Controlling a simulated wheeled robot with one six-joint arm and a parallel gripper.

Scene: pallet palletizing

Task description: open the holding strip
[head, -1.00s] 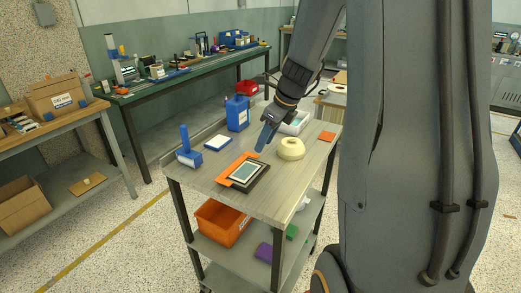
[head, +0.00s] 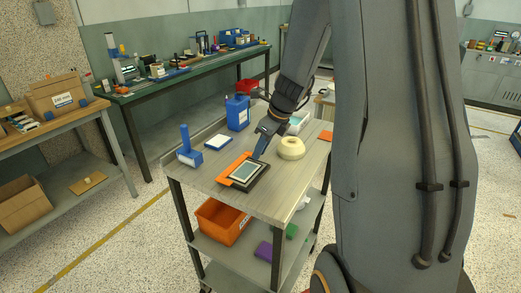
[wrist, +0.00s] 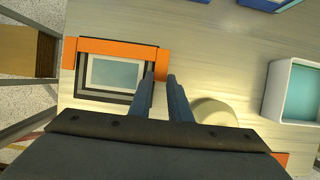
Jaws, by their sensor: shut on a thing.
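The holding strip is an orange bar with bent ends (wrist: 115,47), lying along one side of a dark frame (wrist: 105,102) with a pale teal panel in it. In the head view the orange strip (head: 232,168) lies along the left and far side of the frame (head: 262,180) on the cart top. My gripper (wrist: 161,78) is at the strip's right end in the wrist view, with the orange end between its two blue-grey fingers. It is shut on that end. In the head view my gripper (head: 257,157) reaches down at the frame's far corner; the contact is too small to see there.
A cream roll (head: 290,148) stands close to the right of my gripper.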

